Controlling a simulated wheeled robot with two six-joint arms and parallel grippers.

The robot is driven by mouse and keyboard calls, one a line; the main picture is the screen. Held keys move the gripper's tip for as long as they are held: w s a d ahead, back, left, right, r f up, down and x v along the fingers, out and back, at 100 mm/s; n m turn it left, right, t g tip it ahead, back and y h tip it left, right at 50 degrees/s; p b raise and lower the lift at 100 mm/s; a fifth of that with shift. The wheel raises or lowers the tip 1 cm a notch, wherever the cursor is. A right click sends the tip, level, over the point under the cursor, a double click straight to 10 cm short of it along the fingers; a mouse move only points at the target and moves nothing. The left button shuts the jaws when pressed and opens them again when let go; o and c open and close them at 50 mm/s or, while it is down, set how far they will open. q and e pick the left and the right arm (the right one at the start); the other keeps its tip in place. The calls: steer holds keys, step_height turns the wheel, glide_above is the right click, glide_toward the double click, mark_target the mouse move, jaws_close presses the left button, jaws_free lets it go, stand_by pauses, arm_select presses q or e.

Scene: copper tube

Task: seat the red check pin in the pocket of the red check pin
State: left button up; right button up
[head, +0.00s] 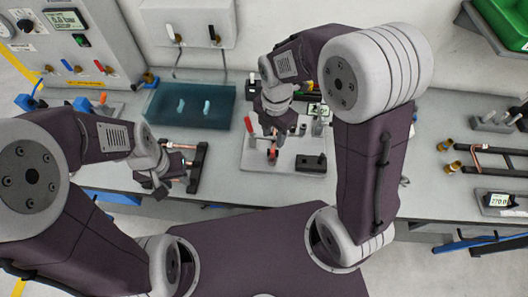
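My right gripper (271,143) points down over a light grey fixture plate (255,161) in the middle of the bench. A small red piece (272,154), possibly the red check pin, shows right at its fingertips. I cannot tell whether the fingers are shut on it or just above it. The pocket cannot be made out; the gripper and arm cover part of the plate. My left gripper (160,187) is low at the bench's front edge, beside a dark fixture with a copper piece (197,168). Its fingers are too small to read.
A red-handled clamp (248,124) stands on the plate left of my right gripper, and a black block (311,163) sits at its front right. A teal tray (190,105) lies at back left. Copper tubing (478,155) and a display unit (499,201) are at right.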

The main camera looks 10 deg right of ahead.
mark_target(273, 151)
steer(key=shift+s+f, duration=0.15)
step_height(273, 151, down, 3)
steer(key=shift+f, duration=0.2)
step_height(273, 151, down, 5)
steer(key=shift+r+p, duration=0.1)
steer(key=shift+p, duration=0.55)
steer(key=shift+f, duration=0.35)
jaws_close()
